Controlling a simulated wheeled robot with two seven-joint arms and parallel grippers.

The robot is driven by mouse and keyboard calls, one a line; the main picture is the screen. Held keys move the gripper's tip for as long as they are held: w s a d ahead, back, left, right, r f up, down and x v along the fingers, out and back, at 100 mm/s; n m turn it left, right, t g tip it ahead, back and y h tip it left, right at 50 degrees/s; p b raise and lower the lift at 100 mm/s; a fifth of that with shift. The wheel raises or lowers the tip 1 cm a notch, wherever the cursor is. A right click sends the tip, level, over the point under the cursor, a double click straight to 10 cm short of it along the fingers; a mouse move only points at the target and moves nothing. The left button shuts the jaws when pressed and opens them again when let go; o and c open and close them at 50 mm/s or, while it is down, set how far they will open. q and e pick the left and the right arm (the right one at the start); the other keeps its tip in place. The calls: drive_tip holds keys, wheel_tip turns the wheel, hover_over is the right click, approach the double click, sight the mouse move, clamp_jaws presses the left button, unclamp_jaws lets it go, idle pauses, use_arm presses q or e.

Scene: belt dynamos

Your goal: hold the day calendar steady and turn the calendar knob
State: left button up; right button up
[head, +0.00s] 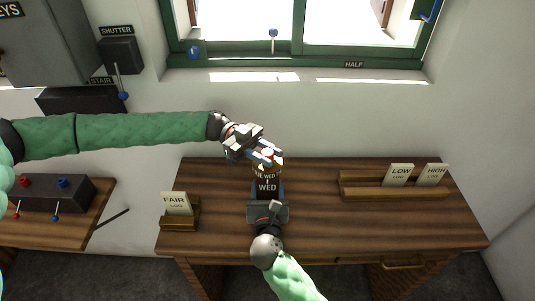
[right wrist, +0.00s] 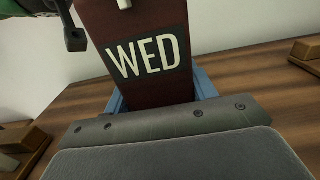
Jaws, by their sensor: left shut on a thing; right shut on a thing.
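The day calendar (head: 267,184) stands upright on the desk, a dark red block with a WED label; it fills the upper middle of the right wrist view (right wrist: 147,88). My right gripper (head: 267,193) is shut on the calendar from the front, its blue fingers (right wrist: 203,85) along both sides. My left gripper (head: 267,157) reaches in from the left and is shut at the calendar's top, where the knob is mostly hidden by its fingers. Part of my left gripper shows dark at the upper left of the right wrist view (right wrist: 75,38).
On the wooden desk (head: 330,225), a FAIR card holder (head: 180,221) stands left and a rack (head: 385,193) with LOW and HIGH cards right. A green-framed window (head: 300,62) is behind. A switch box (head: 62,195) sits on the left side table. Desk space beside the calendar is clear.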

sight(267, 151)
use_arm(q)
drive_tip(key=shift+m+g+y, duration=0.6)
drive_tip(key=shift+g, duration=0.1)
use_arm(e)
drive_tip(key=shift+f, duration=0.2)
use_arm(q)
drive_tip(key=shift+g, duration=0.3)
drive_tip(key=o, duration=1)
drive_tip(key=shift+c, duration=0.2)
wheel_tip(267, 151, up, 10)
use_arm(e)
drive_tip(key=o, duration=1.4)
drive_tip(key=shift+w, duration=0.1)
drive_tip(key=shift+r, duration=0.1)
